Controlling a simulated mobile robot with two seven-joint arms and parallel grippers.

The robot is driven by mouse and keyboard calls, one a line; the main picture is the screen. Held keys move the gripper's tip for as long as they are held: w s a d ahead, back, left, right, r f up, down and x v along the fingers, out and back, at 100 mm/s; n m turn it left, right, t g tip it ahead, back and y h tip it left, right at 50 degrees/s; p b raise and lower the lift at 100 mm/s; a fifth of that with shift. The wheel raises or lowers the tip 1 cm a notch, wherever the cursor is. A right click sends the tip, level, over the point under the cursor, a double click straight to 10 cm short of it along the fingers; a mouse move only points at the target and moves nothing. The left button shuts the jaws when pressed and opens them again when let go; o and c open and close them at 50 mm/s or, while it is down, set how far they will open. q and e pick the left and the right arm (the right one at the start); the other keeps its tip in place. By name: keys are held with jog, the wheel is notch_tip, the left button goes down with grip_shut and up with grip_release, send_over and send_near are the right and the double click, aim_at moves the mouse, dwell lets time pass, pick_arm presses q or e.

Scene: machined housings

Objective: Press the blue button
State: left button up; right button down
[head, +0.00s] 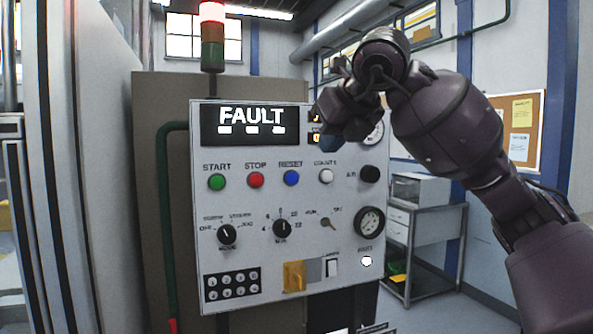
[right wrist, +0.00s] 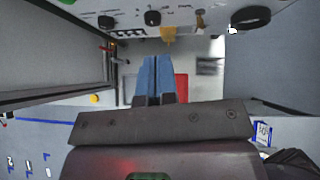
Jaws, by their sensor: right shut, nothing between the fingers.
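The blue button (head: 291,178), under the label RESET, is on the front of a light grey control panel (head: 270,265) in the head view. It sits between the red STOP button (head: 256,180) and the white button (head: 326,176). My right gripper (head: 328,143) is up and to the right of the blue button, in front of the panel's upper right part, and hides part of the display area. In the right wrist view its blue fingers (right wrist: 157,62) are together with nothing between them. The blue button does not show there. My left gripper is not in view.
A display reads FAULT (head: 250,118). A signal tower (head: 212,35) glows red on top. A metal cart (head: 430,235) stands behind right.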

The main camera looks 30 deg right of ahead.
dwell(0.3)
jog(key=p, duration=0.2)
send_near(294, 180)
jog(key=x, duration=0.5)
jog(key=shift+w+f, duration=0.15)
jog(key=shift+f, duration=0.25)
jog(key=shift+w, duration=0.4)
jog(key=shift+w+d+f, duration=0.1)
